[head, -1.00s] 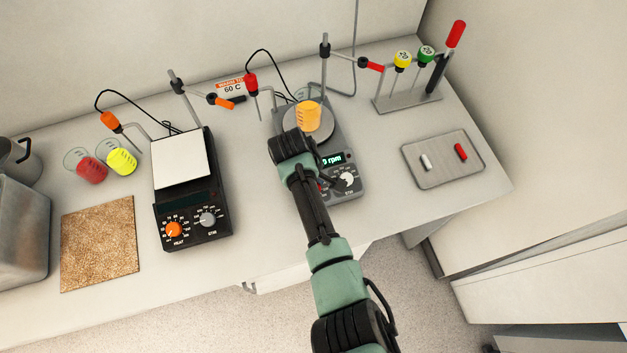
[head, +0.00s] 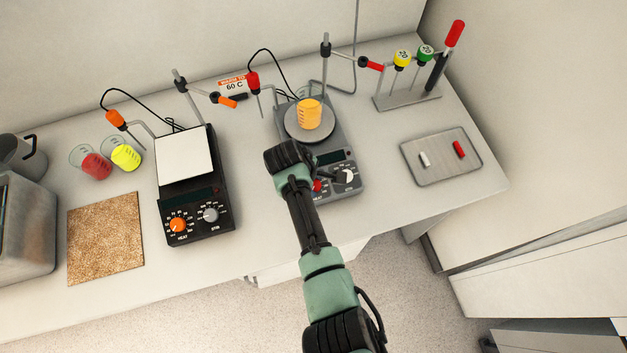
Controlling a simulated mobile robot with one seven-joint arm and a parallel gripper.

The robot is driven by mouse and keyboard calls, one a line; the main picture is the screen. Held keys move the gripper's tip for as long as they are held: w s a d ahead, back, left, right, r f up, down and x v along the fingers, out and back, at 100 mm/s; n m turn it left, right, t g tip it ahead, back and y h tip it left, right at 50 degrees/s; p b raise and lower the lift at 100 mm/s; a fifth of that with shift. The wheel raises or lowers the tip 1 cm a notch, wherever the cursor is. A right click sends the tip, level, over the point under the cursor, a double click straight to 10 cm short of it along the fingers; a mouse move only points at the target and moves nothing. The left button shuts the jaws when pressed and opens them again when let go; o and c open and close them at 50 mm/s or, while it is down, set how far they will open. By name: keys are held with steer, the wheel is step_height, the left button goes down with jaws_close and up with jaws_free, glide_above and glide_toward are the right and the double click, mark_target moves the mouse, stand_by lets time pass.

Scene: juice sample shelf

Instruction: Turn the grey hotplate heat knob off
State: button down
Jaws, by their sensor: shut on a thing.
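The grey hotplate (head: 352,190) stands right of centre, with a round plate carrying a beaker of orange liquid (head: 308,114). Its red heat knob (head: 317,186) shows only in part, beside my arm, so its setting cannot be read. Its pale stir knob (head: 347,176) is to the right. My gripper (head: 338,178) is over the front panel, mostly hidden by my wrist; its dark tips appear at the left edge of the stir knob and look shut on it. The hotplate display (head: 333,158) is dark.
A black hotplate (head: 195,225) with an orange heat knob stands left. Clamp stands and probes rise behind both hotplates. A cork mat (head: 105,238) and beakers are at left. Bench between the hotplates is clear.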

steer(key=shift+c, duration=2.2)
jaws_free()
steer(key=shift+r, duration=0.1)
steer(key=b+v, duration=0.1)
steer(key=v, duration=1.2)
